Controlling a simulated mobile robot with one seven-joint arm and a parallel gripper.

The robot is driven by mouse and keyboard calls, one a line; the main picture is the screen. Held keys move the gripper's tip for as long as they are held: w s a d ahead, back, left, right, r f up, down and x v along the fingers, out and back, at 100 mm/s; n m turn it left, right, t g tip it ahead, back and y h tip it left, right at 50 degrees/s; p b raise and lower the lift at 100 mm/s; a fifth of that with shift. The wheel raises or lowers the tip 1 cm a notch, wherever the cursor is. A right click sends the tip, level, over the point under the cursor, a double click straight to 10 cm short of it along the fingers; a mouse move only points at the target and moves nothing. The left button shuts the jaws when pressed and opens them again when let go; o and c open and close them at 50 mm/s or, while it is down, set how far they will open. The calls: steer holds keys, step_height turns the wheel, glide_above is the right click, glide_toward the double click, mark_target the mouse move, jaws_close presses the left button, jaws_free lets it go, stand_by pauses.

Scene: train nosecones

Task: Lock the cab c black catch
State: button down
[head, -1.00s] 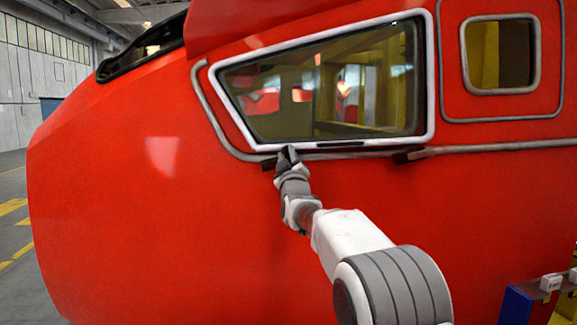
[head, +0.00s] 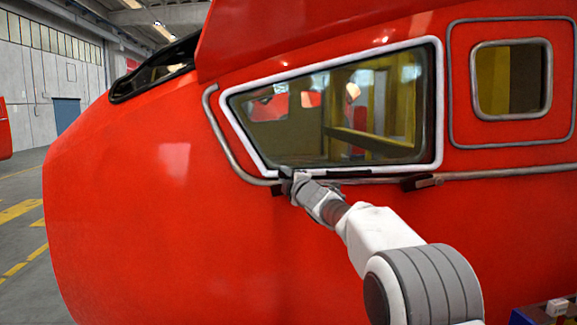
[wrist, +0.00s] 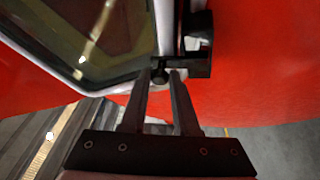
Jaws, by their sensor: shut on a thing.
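The black catch (head: 277,190) sits at the lower left corner of the white-framed side window (head: 240,130) on the red nosecone. In the wrist view it shows as a dark bracket (wrist: 203,62) beside the window corner, with a small dark knob (wrist: 158,77) next to it. My gripper (head: 287,175) is at this catch, partly hiding it in the head view. In the wrist view my gripper's fingers (wrist: 160,74) stand either side of the knob and are shut on it. Whether the catch is latched cannot be told.
A second dark catch (head: 422,183) is on the grey rail under the window's right part. A smaller window (head: 510,78) is at the right. Open hall floor (head: 20,240) lies left of the nosecone. A blue and white object (head: 545,315) stands at the lower right.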

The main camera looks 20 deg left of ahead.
steer(key=shift+a+r+n+p, duration=0.2)
steer(key=shift+a+n+p, duration=0.05)
steer(key=shift+n+p, duration=0.4)
steer(key=shift+f+g, duration=0.1)
steer(key=shift+g, duration=0.3)
steer(key=c, duration=0.7)
jaws_free()
steer(key=shift+a, duration=0.1)
steer(key=shift+o, duration=0.2)
steer(key=shift+s+f, duration=0.15)
steer(key=shift+s+d+b, duration=0.2)
steer(key=shift+d+b, duration=0.1)
steer(key=b+v, duration=0.6)
steer(key=v, duration=1)
steer(key=shift+s+d+b, duration=0.15)
steer(key=shift+s+b, duration=0.15)
steer(key=shift+b, duration=0.05)
